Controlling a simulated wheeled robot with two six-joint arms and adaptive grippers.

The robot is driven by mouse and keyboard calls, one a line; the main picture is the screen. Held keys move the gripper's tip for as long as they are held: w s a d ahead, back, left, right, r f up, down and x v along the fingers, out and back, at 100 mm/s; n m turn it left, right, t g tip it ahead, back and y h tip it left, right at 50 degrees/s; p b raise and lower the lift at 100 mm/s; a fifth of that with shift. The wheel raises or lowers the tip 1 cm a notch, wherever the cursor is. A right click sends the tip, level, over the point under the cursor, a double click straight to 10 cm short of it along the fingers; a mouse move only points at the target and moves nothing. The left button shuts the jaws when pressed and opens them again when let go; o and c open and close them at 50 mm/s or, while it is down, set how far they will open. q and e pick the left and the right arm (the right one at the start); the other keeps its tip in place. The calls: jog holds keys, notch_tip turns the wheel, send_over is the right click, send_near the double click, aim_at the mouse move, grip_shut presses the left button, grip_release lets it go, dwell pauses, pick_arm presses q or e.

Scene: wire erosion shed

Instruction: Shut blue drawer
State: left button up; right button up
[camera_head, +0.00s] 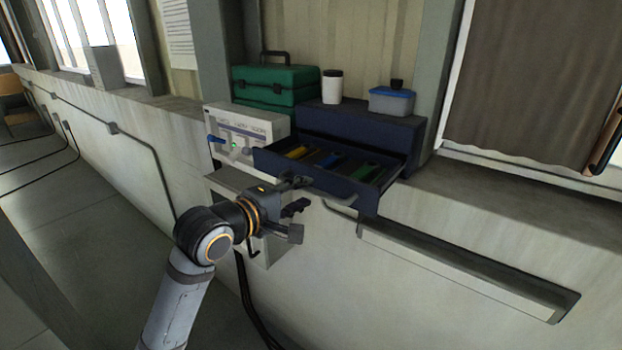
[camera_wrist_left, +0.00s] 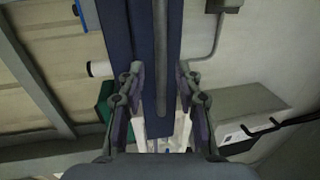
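The blue drawer (camera_head: 366,202) is pulled out of the dark blue cabinet (camera_head: 400,136) on the ledge. Several coloured items lie inside it, among them yellow, blue and green ones. Its grey bar handle (camera_head: 340,207) is on the front. My left gripper (camera_head: 294,208) is at the drawer front, beside the handle. In the left wrist view the gripper (camera_wrist_left: 163,100) has its fingers apart, with the grey handle (camera_wrist_left: 160,55) and blue drawer front (camera_wrist_left: 146,45) seen in the gap. I cannot tell whether the fingers touch the drawer. My right gripper is not in view.
A grey control box (camera_head: 240,128) with a blue lever stands left of the drawer. A green toolbox (camera_head: 275,86) is behind. A white jar (camera_head: 332,86) and a blue-lidded tub (camera_head: 391,101) stand on the cabinet. A recessed rail (camera_head: 455,270) runs along the wall at right.

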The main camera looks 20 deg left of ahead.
aim_at(309, 191)
pick_arm(q)
jog(key=shift+p+x, duration=0.45)
jog(key=shift+x, duration=1.45)
jog(key=shift+f, duration=0.1)
grip_shut()
jog(key=shift+w, duration=0.1)
